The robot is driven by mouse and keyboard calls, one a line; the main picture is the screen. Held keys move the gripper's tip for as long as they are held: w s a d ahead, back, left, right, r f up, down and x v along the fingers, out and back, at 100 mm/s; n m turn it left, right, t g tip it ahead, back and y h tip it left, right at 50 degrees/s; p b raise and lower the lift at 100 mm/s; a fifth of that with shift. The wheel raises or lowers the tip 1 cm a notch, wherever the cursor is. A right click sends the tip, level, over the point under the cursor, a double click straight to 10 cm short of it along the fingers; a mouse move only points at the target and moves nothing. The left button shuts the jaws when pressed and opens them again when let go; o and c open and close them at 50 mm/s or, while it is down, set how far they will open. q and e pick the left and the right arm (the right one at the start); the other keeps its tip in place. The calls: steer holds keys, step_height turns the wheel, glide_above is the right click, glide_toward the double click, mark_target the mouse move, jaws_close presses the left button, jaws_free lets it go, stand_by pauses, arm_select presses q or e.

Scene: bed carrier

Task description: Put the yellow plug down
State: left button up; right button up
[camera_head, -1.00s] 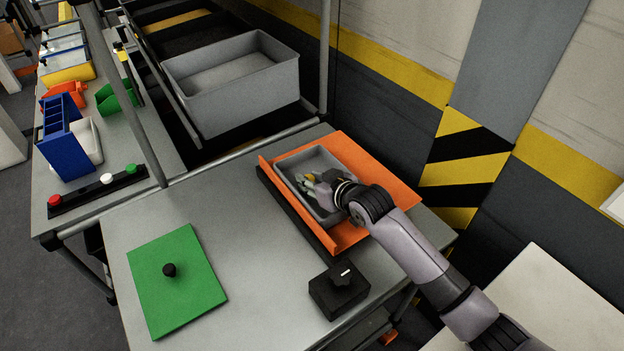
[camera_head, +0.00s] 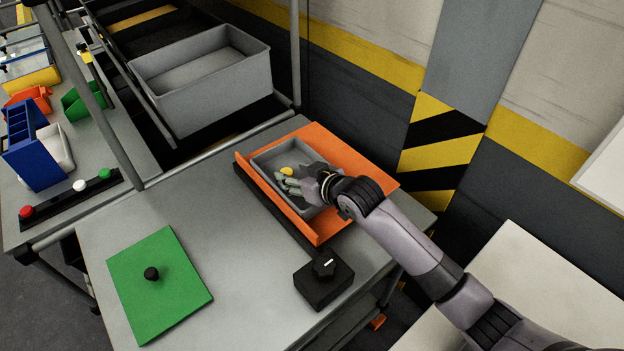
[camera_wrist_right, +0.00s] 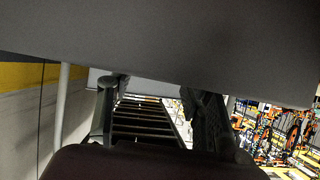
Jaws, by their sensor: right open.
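The yellow plug (camera_head: 288,171) lies in the small grey tray (camera_head: 264,160), near its far side. The tray sits on the orange holder (camera_head: 343,155) on the metal table. My right gripper (camera_head: 281,180) reaches into the tray from the right. Its fingers are open just beside the plug, on the near side; whether they touch it I cannot tell. In the right wrist view the two dark fingers (camera_wrist_right: 157,112) stand apart with nothing between them, and the plug does not show. My left gripper is not in view.
A green plate with a black knob (camera_head: 160,290) and a black box with a rotary knob (camera_head: 324,280) lie on the table. A large grey crate (camera_head: 205,95) stands behind. A button strip (camera_head: 70,195) is at the left. The table's middle is clear.

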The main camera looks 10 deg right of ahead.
steer(key=v, duration=0.9)
steer(key=shift+s, duration=0.1)
